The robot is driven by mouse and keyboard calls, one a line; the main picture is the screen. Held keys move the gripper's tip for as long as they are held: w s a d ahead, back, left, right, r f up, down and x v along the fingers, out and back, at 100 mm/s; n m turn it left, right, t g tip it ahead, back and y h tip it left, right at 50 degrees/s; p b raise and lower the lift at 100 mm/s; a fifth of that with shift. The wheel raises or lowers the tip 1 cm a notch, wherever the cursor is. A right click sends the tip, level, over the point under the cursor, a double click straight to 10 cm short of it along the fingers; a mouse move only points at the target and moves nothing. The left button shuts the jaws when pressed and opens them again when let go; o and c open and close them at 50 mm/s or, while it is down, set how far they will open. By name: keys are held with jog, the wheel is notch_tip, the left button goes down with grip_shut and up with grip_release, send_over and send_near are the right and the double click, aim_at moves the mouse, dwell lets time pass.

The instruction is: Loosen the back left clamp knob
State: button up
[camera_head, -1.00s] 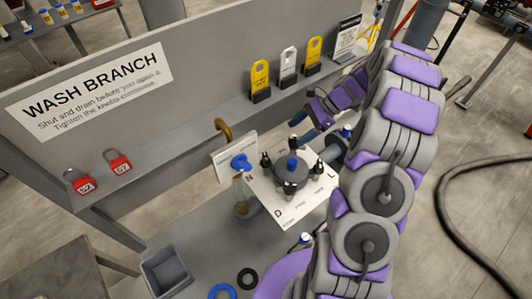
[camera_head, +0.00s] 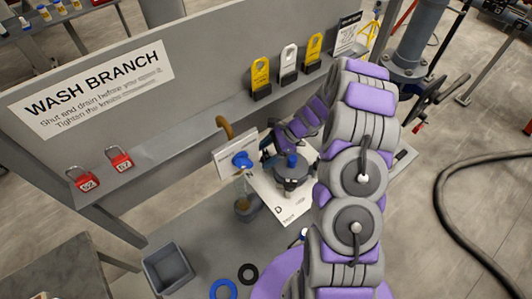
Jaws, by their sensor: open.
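The grey round filter housing (camera_head: 292,178) with a blue cap (camera_head: 291,160) stands on a white plate (camera_head: 291,212) with printed letters. My gripper (camera_head: 270,158) is at the back left of the housing, low over the plate, and it is open. The back left clamp knob is hidden behind or between the dark fingers, so I cannot tell whether they touch it. My arm hides the right side of the plate and the clamp knobs there.
A shelf (camera_head: 190,134) holds red locks (camera_head: 119,160) and yellow and white tags (camera_head: 288,58). A grey bin (camera_head: 167,269) and rings (camera_head: 223,289) lie in front.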

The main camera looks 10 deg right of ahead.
jog(key=c, duration=1)
jog(key=shift+o, duration=0.2)
jog(key=shift+s+a+m+t, duration=0.1)
jog(key=shift+a+m+t, duration=0.05)
jog(key=shift+m+t, duration=1.2)
jog(key=shift+m+t+h, duration=0.4)
jog(key=shift+m+t, duration=0.15)
jog(key=shift+m, duration=0.5)
jog(key=o, duration=1)
jog(key=shift+c, duration=0.2)
